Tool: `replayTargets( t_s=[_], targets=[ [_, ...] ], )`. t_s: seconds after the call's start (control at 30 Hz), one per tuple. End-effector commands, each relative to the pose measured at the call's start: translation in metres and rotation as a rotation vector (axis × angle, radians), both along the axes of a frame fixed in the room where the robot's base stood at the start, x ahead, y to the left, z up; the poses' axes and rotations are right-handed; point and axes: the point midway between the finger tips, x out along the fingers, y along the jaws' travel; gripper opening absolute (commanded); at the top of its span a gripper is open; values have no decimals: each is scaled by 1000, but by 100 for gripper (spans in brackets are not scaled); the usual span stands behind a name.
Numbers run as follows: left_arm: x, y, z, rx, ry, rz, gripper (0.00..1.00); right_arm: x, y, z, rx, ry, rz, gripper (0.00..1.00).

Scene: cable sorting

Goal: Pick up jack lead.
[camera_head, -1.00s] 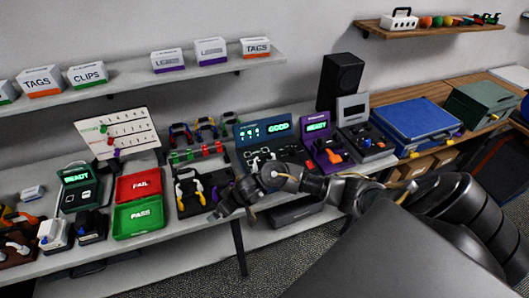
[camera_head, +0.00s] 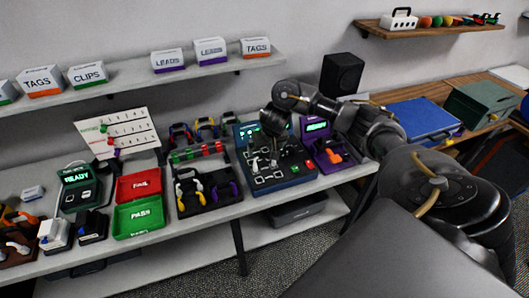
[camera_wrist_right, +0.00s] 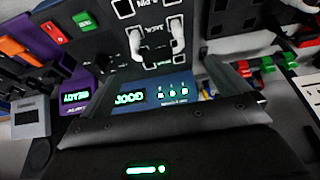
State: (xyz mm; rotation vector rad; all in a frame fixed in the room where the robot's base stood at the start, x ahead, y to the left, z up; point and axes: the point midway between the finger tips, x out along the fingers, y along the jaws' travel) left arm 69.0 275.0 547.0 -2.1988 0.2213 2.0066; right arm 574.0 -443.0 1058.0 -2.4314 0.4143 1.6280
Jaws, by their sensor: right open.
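A white lead, likely the jack lead (camera_wrist_right: 136,42), sits on a dark test panel beside lettering that reads JACK in the right wrist view. Its second white end (camera_wrist_right: 177,33) is to the right, and dark cable parts are hard to make out. In the head view the tester (camera_head: 283,181) stands on the bench with small white plugs on it. My right gripper (camera_head: 271,138) is above the rear of this tester, pointing down. In the wrist view its jaws (camera_wrist_right: 168,72) are apart, with nothing between them. My left gripper is out of view.
The tester's display (camera_wrist_right: 128,98) reads GOOD. A purple READY unit (camera_head: 328,152) stands close on the right. A black tray with yellow and white leads (camera_head: 205,196) is on the left, beside the red FAIL (camera_head: 139,184) and green PASS (camera_head: 138,216) trays.

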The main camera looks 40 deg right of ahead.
Motion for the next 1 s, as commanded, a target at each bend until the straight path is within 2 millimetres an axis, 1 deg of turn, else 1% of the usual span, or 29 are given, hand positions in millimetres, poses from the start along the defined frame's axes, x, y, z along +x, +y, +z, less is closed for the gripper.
replayTargets(
  t_s=[0.03, 0.07, 0.17, 0.37, 0.5, 0.53, 0.73, 0.83, 1.0],
  targets=[
    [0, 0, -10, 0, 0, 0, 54, 3, 0, -13, 2, -1, -1, 100],
    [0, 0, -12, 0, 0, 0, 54, 4, -1, -16, 2, -1, -1, 100],
    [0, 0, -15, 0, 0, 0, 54, 8, -2, -21, 1, -2, 1, 100],
    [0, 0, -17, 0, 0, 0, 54, 9, -3, -24, 1, -1, 0, 100],
    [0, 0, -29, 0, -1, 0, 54, 14, -7, -43, 3, 1, -1, 100],
    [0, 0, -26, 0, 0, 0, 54, 15, -8, -45, 1, 3, -1, 100],
    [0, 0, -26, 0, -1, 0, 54, 25, -13, -65, 0, 0, -1, 100],
    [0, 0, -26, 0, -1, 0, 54, 26, -13, -68, -1, -1, 1, 100],
    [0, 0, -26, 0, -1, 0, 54, 27, -13, -68, -1, -2, 2, 100]
  ],
)
